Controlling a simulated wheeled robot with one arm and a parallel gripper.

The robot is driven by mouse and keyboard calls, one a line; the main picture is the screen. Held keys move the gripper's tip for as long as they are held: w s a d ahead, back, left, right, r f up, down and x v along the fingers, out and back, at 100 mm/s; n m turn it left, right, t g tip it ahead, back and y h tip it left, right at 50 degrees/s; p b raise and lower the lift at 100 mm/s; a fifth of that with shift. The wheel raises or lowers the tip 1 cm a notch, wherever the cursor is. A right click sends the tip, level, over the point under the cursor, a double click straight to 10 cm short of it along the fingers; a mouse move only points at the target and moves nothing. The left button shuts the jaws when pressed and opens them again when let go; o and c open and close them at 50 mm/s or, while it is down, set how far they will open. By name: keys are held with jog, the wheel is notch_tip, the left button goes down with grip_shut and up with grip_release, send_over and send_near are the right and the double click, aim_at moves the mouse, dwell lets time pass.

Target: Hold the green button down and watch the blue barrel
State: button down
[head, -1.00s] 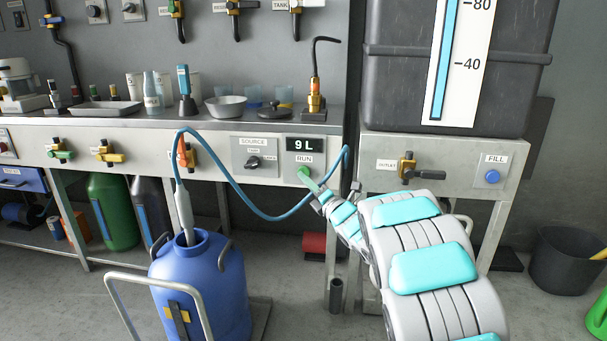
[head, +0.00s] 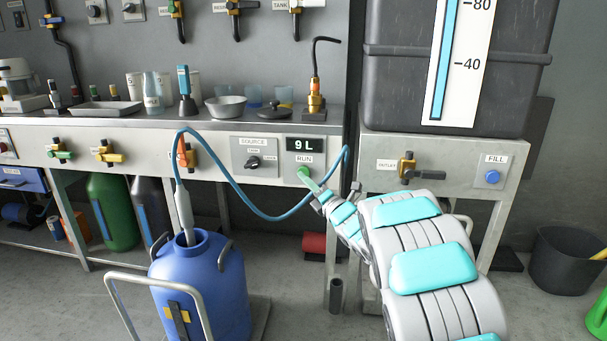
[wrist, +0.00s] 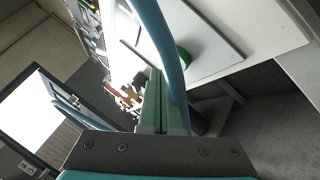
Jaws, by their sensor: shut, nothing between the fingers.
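The green RUN button (head: 304,172) is on the front panel under a display reading 9 L (head: 304,145). My gripper (head: 309,181) is shut and empty, its tip at the button; the head view cannot show how far the button is pressed. In the wrist view the shut fingers (wrist: 165,100) point toward the green button (wrist: 183,57). The blue barrel (head: 203,285) stands upright on the floor at the lower left. A grey nozzle (head: 185,212) on a blue hose (head: 262,212) is in the barrel's mouth. The liquid level inside is hidden.
A SOURCE knob (head: 254,161) is left of the button. A blue FILL button (head: 492,177) and an outlet valve (head: 407,168) are at right, under a dark tank (head: 450,90). The hose loops beside my gripper. A trolley handle (head: 155,282) stands before the barrel.

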jog(key=shift+w+d, duration=0.1)
jog(key=shift+w, duration=0.05)
dwell(0.7)
jog(key=shift+w+b, duration=0.25)
jog(key=shift+b, duration=0.25)
jog(key=shift+w+d, duration=0.15)
jog(key=shift+w, duration=0.4)
dwell(2.6)
jog(key=shift+s+b, duration=0.1)
jog(key=shift+b, duration=0.35)
dwell(1.9)
jog(key=shift+s+a+b, duration=0.2)
jog(key=shift+s+b, duration=0.5)
jog(key=shift+s, duration=0.15)
jog(key=shift+s, duration=0.1)
